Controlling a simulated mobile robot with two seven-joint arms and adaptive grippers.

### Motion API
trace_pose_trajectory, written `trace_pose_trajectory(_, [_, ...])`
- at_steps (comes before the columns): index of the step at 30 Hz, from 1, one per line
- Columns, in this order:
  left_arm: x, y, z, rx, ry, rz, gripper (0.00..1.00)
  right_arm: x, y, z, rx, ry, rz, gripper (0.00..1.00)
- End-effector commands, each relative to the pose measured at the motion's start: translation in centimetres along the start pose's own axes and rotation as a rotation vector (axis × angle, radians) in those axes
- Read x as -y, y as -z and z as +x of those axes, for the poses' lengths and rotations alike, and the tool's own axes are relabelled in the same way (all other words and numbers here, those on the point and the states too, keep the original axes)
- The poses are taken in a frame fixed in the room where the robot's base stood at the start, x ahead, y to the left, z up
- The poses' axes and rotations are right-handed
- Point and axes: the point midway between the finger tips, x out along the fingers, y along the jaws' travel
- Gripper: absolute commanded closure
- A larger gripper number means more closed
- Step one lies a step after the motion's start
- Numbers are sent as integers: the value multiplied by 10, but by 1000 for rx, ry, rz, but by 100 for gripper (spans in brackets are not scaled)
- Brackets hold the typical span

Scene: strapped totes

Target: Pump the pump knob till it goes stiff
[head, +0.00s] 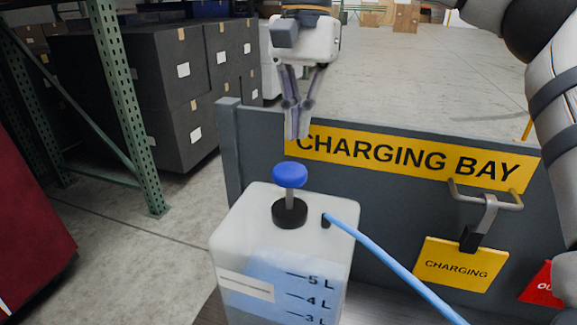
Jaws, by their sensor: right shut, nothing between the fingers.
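The blue pump knob (290,176) sits on a grey rod that stands up from a black collar (290,212) on top of a white translucent tank (237,245). A length of rod shows between knob and collar. The tank holds blue liquid and has litre marks on its front. My right gripper (297,135) hangs pointing down above and slightly beyond the knob in the picture. Its fingers are together, with nothing between them, and it is apart from the knob. My left gripper is not in view.
A blue hose (395,268) runs from the tank top to the lower right. A grey panel (255,150) with a yellow "CHARGING BAY" sign (410,165) stands behind the tank. A yellow tag (460,265) hangs from a hook there. A green rack (125,100) stands left.

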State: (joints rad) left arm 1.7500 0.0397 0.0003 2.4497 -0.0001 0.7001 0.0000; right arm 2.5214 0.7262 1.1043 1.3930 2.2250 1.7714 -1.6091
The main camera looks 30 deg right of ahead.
Motion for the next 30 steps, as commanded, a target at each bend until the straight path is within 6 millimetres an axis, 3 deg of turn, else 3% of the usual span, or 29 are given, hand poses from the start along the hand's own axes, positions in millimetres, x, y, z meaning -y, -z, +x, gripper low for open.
trace_pose_trajectory(1, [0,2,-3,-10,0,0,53,-1,-5,-19,-10,17,-4,100])
trace_pose_trajectory(3, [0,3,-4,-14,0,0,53,-1,-10,-36,-12,26,-8,100])
trace_pose_trajectory(10, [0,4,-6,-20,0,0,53,-3,-19,-71,-16,40,-16,100])
trace_pose_trajectory(30, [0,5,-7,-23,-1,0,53,-4,-21,-77,-17,45,-19,100])
